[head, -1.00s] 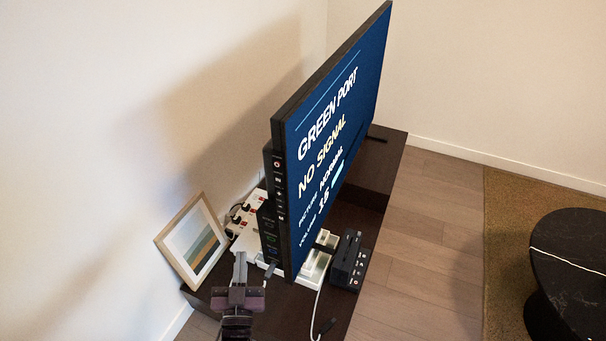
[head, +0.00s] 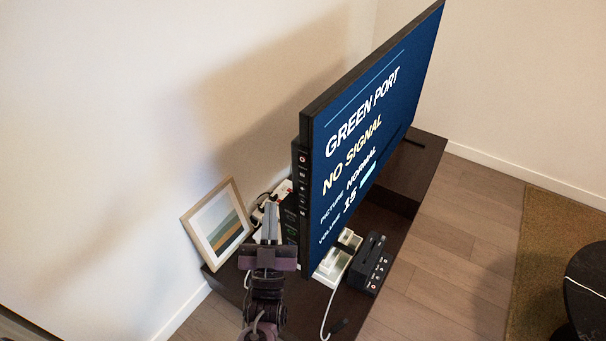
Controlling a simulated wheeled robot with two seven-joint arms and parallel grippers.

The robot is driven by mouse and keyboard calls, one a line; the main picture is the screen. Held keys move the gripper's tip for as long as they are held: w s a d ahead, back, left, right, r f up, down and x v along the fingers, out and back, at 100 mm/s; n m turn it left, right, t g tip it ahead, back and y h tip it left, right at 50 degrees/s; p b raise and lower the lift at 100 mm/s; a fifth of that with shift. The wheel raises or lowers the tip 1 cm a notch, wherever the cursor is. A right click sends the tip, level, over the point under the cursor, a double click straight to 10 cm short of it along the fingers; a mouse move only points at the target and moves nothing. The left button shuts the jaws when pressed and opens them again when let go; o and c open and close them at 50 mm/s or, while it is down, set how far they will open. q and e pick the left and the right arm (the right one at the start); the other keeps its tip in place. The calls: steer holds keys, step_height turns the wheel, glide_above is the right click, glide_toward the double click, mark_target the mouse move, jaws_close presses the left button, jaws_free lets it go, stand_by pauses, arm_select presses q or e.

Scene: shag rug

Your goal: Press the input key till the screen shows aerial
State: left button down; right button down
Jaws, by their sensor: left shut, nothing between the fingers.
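The television (head: 374,130) stands on a dark low cabinet (head: 428,163). Its screen (head: 365,140) reads "GREEN PORT", "NO SIGNAL", "PICTURE NORMAL" and "VOLUME 15". A column of small keys (head: 303,180) with pale symbols runs down the television's near side edge; the symbols are too small to read. My left gripper (head: 269,224) is shut and empty. It shows below and to the left of the keys, in front of the side of the television's back, and whether it touches anything cannot be told. My right gripper is not in view.
A framed picture (head: 217,223) leans against the wall left of my left gripper. A power strip (head: 283,189) with cables lies behind the television. A white box (head: 332,268) and a black device (head: 371,265) stand before the screen. A round dark table (head: 588,290) is at right.

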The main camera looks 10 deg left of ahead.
mark_target(303, 174)
arm_select(q)
steer(key=w+d+b, duration=0.3)
steer(key=w, duration=0.5)
steer(key=shift+b, duration=0.3)
steer(key=shift+w, duration=0.15)
stand_by(1.7)
steer(key=shift+w+d, duration=0.1)
steer(key=shift+w, duration=0.15)
steer(key=shift+w+d+b, duration=0.1)
steer(key=shift+w+b, duration=0.2)
steer(key=shift+b, duration=0.1)
stand_by(0.4)
steer(key=shift+s, duration=0.15)
steer(key=shift+s+a+p, duration=0.25)
steer(key=shift+s+p, duration=0.2)
steer(key=shift+s, duration=0.15)
